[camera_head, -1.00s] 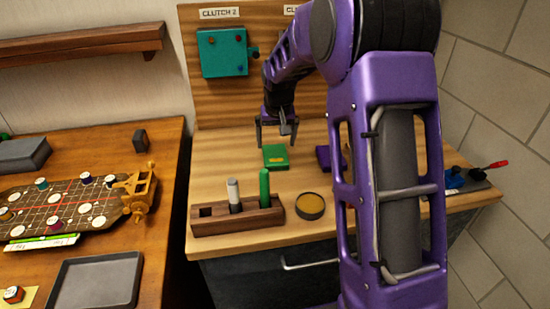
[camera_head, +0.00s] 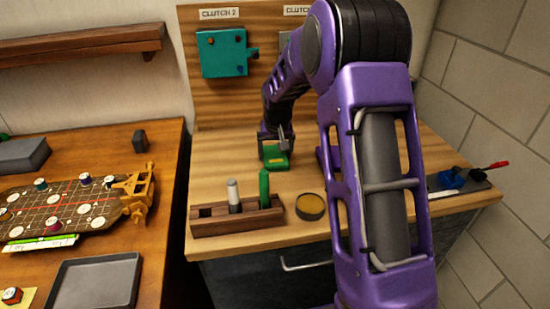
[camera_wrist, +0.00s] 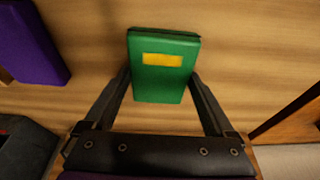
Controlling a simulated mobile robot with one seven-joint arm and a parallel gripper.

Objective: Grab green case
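The green case (camera_head: 276,160) lies flat on the wooden workbench, with a yellow label on its top. In the wrist view the green case (camera_wrist: 162,85) sits between the two dark fingers of my gripper (camera_wrist: 160,82). In the head view my gripper (camera_head: 274,147) is down at the case, with a finger at either side. The fingers are apart and stand close to the case's sides. I cannot tell whether they touch it.
A wooden holder (camera_head: 236,221) with a grey-white marker and a green marker stands in front of the case. A round tin (camera_head: 310,206) is to its right. A purple case (camera_wrist: 30,42) lies to the left in the wrist view. A teal box (camera_head: 222,53) hangs on the back board.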

